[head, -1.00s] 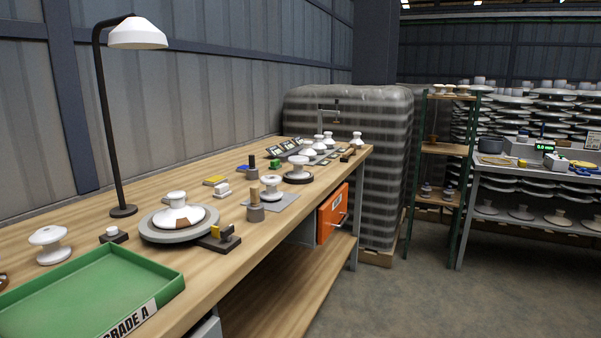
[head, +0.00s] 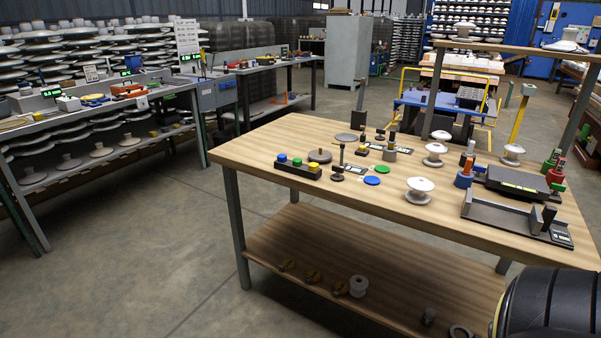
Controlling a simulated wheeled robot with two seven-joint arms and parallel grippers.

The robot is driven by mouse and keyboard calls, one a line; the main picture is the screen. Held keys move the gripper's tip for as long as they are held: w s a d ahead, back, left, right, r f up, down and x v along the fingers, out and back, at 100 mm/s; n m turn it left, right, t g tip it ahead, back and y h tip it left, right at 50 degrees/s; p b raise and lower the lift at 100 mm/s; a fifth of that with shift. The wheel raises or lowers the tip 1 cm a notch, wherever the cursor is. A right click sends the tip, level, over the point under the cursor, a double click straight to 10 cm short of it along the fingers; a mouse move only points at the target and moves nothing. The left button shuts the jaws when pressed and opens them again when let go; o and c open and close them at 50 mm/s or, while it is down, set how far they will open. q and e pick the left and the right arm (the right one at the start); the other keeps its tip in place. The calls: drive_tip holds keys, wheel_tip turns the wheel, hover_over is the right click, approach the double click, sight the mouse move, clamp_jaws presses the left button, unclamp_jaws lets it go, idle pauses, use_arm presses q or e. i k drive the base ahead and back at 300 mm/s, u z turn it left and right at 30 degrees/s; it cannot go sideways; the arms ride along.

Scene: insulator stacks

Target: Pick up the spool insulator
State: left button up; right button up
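Several white spool-shaped pieces are on the wooden table. The nearest, a wide-topped white one (head: 420,190), stands upright near the middle right of the top. I cannot tell which of these is the spool insulator the task names. Neither of my grippers is in view.
The wooden table (head: 262,152) has a bare left end. Its top holds a button box (head: 298,168), a blue disc (head: 372,180), a green disc (head: 381,169) and a grey fixture (head: 506,216). A metal bench (head: 95,108) stands left, with open floor between.

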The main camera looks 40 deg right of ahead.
sight(418, 197)
drive_tip(key=z, duration=1.75)
drive_tip(key=i, duration=1.25)
drive_tip(key=z, duration=0.75)
